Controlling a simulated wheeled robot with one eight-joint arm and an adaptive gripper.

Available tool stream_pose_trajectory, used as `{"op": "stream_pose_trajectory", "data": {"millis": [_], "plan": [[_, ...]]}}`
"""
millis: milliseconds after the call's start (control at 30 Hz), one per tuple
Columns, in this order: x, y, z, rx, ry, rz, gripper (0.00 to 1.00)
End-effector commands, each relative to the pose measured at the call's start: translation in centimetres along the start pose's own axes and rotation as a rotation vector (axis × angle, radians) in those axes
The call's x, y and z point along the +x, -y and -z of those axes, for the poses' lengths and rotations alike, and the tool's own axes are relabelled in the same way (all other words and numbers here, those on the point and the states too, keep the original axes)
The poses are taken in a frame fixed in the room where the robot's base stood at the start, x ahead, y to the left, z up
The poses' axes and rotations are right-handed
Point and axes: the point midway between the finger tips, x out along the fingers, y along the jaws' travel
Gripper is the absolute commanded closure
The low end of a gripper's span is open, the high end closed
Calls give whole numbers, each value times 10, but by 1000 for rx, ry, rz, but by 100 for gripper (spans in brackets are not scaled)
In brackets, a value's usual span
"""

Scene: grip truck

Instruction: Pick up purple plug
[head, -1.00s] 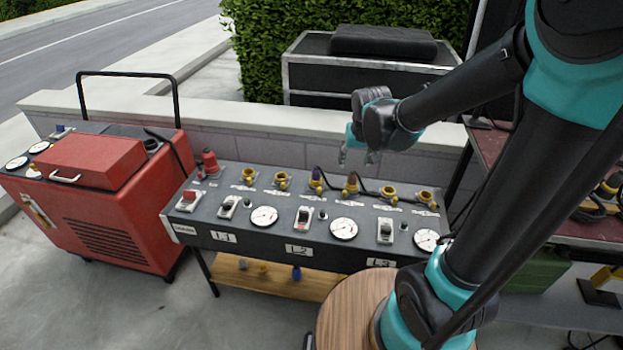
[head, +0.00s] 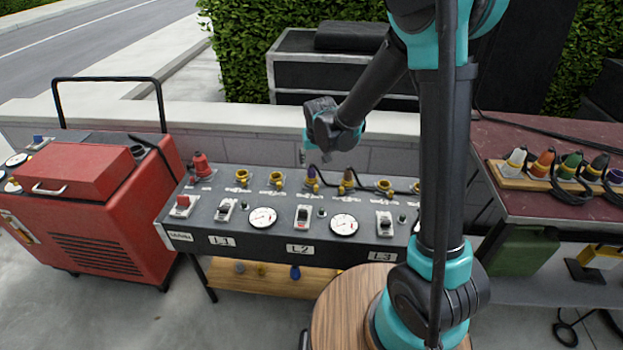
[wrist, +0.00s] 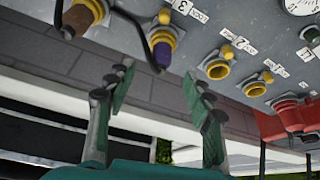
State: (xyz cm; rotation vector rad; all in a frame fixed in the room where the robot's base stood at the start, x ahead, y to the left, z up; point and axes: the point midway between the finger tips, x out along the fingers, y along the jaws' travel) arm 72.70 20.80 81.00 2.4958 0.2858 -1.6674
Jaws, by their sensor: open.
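A purple plug (head: 312,178) sits in a yellow-ringed socket at the back of the grey control panel (head: 175,240), with a black cable running from it. In the wrist view the purple plug (wrist: 162,53) is just beyond the gap between my fingertips. My gripper (head: 328,158) is open and empty, above and slightly behind the panel's back edge near the plug. Its two fingers also show in the wrist view (wrist: 158,85), spread apart and not touching the plug. A brown plug (wrist: 78,18) on the same cable sits beside the purple one.
Empty yellow sockets (head: 242,175) and a red connector (head: 201,166) are left of the plug. A low wall (head: 230,148) runs behind the panel. A red generator (head: 105,200) stands left. At right, a table (head: 510,208) bears a strip of coloured plugs.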

Motion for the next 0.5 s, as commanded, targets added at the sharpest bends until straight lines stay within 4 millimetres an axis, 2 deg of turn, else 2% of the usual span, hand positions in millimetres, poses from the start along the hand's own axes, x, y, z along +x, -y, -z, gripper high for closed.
{"op": "stream_pose_trajectory", "data": {"millis": [200, 500], "plan": [[26, 0, 0, 0, 0, 0, 48], [42, 1, 1, 0, 0, 0, 48]]}}
